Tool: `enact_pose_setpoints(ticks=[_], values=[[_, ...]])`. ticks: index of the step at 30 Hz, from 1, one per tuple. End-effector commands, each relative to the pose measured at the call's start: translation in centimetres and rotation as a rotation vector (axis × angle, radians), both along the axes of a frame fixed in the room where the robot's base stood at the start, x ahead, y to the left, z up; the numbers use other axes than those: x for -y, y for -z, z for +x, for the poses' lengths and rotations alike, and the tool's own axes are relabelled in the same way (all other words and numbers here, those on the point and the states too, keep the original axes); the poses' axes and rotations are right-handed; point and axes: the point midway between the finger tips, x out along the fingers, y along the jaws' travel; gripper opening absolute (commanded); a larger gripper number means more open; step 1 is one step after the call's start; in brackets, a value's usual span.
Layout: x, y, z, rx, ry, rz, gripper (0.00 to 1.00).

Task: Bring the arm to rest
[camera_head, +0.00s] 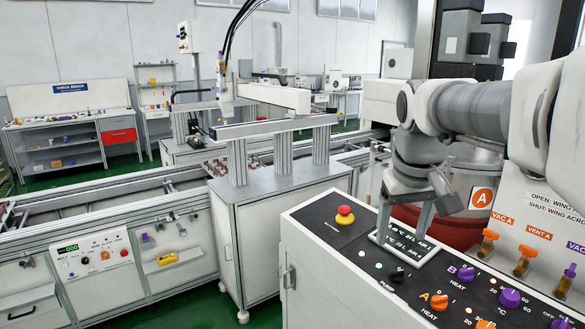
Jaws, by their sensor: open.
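My arm (470,108) reaches in from the right, bent, with its wrist (415,152) turned downward. My gripper (404,226) hangs below the wrist with its two fingers apart, and nothing shows between them. In the picture the fingertips overlap the display (412,252) on the black control panel (342,258). I cannot tell whether they touch the panel.
The panel carries a red emergency button (345,213), purple knobs (509,298) and an orange knob (439,302). Orange and purple valve handles (524,259) stand at the right. A conveyor (110,205) runs at the left. The green floor (190,310) shows below.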

Motion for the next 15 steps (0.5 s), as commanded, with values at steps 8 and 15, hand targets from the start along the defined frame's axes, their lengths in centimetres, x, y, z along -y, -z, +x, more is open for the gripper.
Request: enact_pose_setpoints(ticks=[8,15], values=[[-2.4,1.3,-7.2,0.085,0.004,0.038,0.74],[-3.9,4.0,-12.9,0.151,0.013,0.073,0.74]])
